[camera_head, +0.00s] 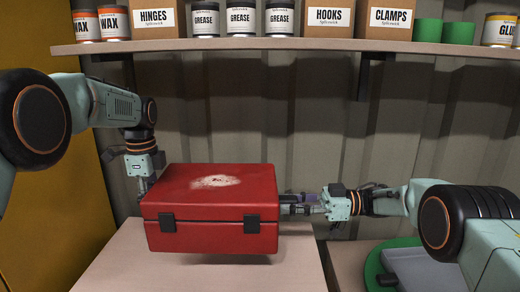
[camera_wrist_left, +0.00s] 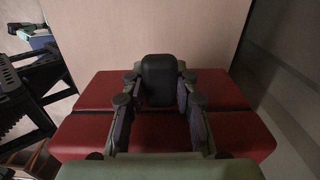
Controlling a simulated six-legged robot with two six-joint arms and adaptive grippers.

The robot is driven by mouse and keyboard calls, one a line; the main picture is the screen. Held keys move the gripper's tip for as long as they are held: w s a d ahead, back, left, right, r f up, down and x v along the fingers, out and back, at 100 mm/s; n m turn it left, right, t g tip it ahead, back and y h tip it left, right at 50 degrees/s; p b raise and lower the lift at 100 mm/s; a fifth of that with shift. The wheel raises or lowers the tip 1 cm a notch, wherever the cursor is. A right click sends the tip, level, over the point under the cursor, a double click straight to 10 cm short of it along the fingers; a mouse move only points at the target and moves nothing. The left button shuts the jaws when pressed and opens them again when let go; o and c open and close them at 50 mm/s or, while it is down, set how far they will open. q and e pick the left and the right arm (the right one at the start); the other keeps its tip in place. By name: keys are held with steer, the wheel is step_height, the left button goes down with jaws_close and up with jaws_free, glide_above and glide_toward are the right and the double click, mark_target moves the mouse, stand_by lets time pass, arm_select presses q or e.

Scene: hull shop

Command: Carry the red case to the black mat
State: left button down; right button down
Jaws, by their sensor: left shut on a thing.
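The red case (camera_head: 215,208) is level and shut, with two black latches on its front and a pale worn patch on its lid. It is over a pale tabletop (camera_head: 110,265), with a dark shadow beneath; it looks slightly raised. My left gripper (camera_head: 146,190) is at the case's left end. In the left wrist view its fingers (camera_wrist_left: 158,95) close around a black block, seemingly a handle (camera_wrist_left: 160,78), on the red case (camera_wrist_left: 75,135). My right gripper (camera_head: 288,204) reaches the case's right end; its fingertips are partly hidden. No black mat shows.
A shelf (camera_head: 300,45) with cans and boxes runs along the corrugated back wall. A yellow panel (camera_head: 45,190) stands at the left. A green round thing (camera_head: 372,268) lies at the lower right, near my right arm. The tabletop in front of the case is clear.

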arm_select(q)
steer(key=shift+w+r, duration=0.1)
steer(key=shift+w, duration=0.3)
arm_select(e)
steer(key=shift+w+d, duration=0.1)
steer(key=shift+w, duration=0.35)
arm_select(q)
steer(key=shift+w, duration=0.45)
arm_select(e)
steer(key=shift+w+r, duration=0.1)
steer(key=shift+w, duration=0.3)
